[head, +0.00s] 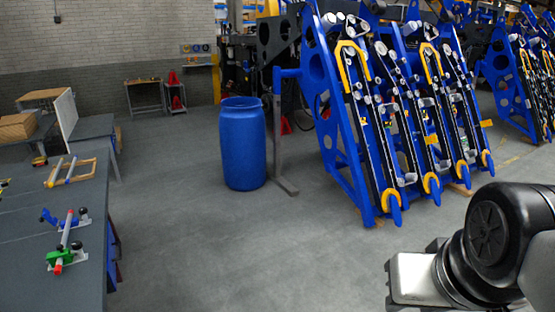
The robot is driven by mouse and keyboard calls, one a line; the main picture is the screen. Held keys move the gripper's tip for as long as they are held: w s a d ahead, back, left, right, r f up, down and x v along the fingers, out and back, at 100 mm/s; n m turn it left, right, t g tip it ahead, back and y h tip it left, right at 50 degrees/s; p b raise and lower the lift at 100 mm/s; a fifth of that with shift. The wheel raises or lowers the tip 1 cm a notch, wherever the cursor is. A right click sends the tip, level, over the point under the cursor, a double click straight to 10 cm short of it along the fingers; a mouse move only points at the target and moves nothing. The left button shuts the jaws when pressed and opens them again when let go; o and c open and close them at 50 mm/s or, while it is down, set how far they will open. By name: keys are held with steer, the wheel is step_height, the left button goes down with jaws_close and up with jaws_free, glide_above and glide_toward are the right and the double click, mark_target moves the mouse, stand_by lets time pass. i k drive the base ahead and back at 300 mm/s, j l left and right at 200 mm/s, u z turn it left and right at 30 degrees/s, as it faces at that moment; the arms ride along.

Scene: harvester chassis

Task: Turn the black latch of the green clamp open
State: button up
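The green clamp (58,257) sits on the dark workbench (25,245) at the lower left, near its right edge. A grey tube (67,230) with red ends runs from the green clamp towards a blue clamp (48,217) farther back. A small black part (77,246) stands at the green clamp's right side; it seems to be the latch, too small to tell how it is turned. My arm's end, with a silver block (412,277), is at the lower right, far from the clamp across the floor. I cannot make out fingers or anything held.
A wooden frame (70,172) lies farther back on the bench. A blue barrel (242,143) stands mid-floor beside a grey post (279,150). Large blue harvester frames (340,140) fill the right. The grey floor (215,265) between bench and arm is clear.

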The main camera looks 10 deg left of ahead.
mark_target(77, 245)
steer(key=i+j+u, duration=0.15)
steer(key=i+u, duration=0.35)
steer(key=i, duration=0.15)
steer(key=i+l+u, duration=0.1)
steer(key=i+u, duration=0.4)
steer(key=i, duration=0.15)
steer(key=i+u, duration=0.7)
steer(key=i, duration=0.15)
steer(key=i+l+u, duration=0.3)
steer(key=i, duration=0.15)
steer(key=i+j+u, duration=0.1)
steer(key=i+u, duration=0.5)
